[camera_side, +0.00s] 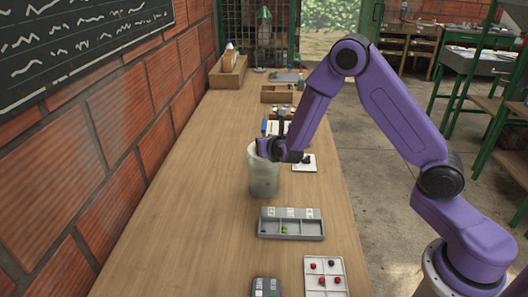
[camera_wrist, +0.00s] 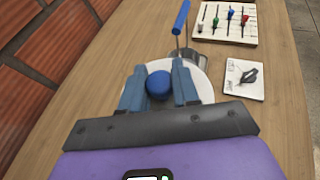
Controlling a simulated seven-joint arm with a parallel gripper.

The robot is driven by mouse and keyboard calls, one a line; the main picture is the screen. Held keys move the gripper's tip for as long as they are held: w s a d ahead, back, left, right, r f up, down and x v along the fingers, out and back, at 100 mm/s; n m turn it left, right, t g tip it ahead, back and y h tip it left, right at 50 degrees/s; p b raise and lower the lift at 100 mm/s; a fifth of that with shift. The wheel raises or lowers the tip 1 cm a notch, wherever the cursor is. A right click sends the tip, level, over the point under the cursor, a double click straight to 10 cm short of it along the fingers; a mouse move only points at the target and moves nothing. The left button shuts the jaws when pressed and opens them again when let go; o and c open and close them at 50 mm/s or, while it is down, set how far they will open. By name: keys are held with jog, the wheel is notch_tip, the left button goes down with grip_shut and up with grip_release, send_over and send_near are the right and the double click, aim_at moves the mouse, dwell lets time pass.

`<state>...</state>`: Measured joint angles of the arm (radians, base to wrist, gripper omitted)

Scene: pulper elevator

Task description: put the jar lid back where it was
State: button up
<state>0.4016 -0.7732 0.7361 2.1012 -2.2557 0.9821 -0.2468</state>
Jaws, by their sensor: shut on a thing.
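The jar (camera_side: 264,178) is a cloudy grey-green cylinder standing on the wooden bench in the side view. The lid is a white disc (camera_wrist: 202,88) with a round blue knob (camera_wrist: 159,85) in the wrist view. My gripper (camera_wrist: 159,88) has a blue finger on each side of the knob and is shut on it. In the side view my gripper (camera_side: 266,150) is at the jar's top, partly hiding the rim. I cannot tell whether the lid is seated on the rim or held just above it.
A card with a dark drawing (camera_wrist: 245,80) lies beside the lid, with a metal pot (camera_wrist: 188,55) and a peg board (camera_wrist: 226,22) beyond. A grey compartment tray (camera_side: 291,235) and a white tray of red and black pieces (camera_side: 325,281) lie nearer. The bench left of the jar is clear.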

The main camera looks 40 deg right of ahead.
jog(key=shift+w+f, duration=0.35)
jog(key=shift+f, duration=1.75)
jog(key=o, duration=1)
jog(key=shift+o, duration=0.2)
